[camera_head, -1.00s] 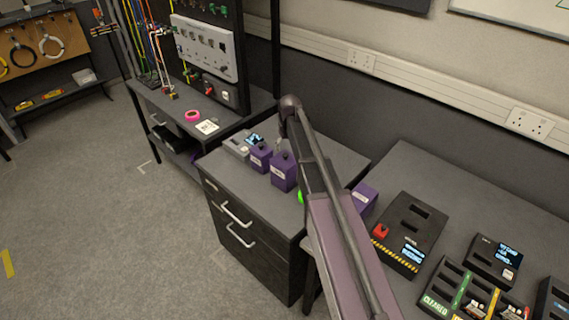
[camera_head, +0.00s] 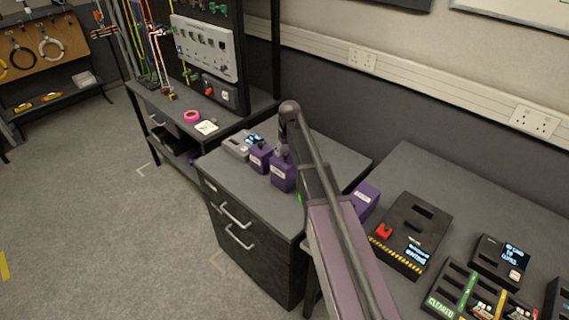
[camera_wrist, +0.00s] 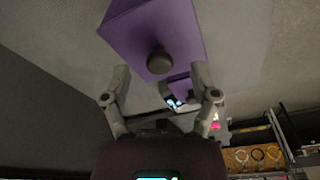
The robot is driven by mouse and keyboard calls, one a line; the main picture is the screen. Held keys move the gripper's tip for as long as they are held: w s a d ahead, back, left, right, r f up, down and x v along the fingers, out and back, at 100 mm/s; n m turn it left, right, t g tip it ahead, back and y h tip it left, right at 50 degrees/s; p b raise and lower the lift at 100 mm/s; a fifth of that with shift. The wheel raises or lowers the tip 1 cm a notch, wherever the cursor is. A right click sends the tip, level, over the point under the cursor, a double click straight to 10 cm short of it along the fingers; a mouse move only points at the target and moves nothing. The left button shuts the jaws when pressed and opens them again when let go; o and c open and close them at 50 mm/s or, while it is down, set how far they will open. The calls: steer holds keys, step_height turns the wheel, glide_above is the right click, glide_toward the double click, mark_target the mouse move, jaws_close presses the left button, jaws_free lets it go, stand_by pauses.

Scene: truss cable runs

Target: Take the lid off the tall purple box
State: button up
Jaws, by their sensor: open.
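The tall purple box (camera_head: 283,176) stands on the grey drawer cabinet, with a white label on its front. A shorter purple box (camera_head: 260,159) stands to its left, and another purple box (camera_head: 364,199) is partly behind my arm at the right. In the wrist view a purple box (camera_wrist: 170,25) fills the top, with a dark round knob (camera_wrist: 159,62) on its lid. My gripper (camera_wrist: 162,95) is open and empty, its fingers spread on either side below the knob in the picture, not closed on it. In the head view my arm partly hides the gripper above the tall box.
A grey device with a screen (camera_head: 237,146) stands behind the shorter box. On the right bench are a black unit with a red switch (camera_head: 410,235) and a slotted tray (camera_head: 445,300). The cabinet's front top (camera_head: 245,190) is clear.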

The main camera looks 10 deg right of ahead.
steer(key=shift+w+f+b, duration=0.15)
steer(key=shift+f+b, duration=0.6)
steer(key=shift+f, duration=0.25)
jaws_close()
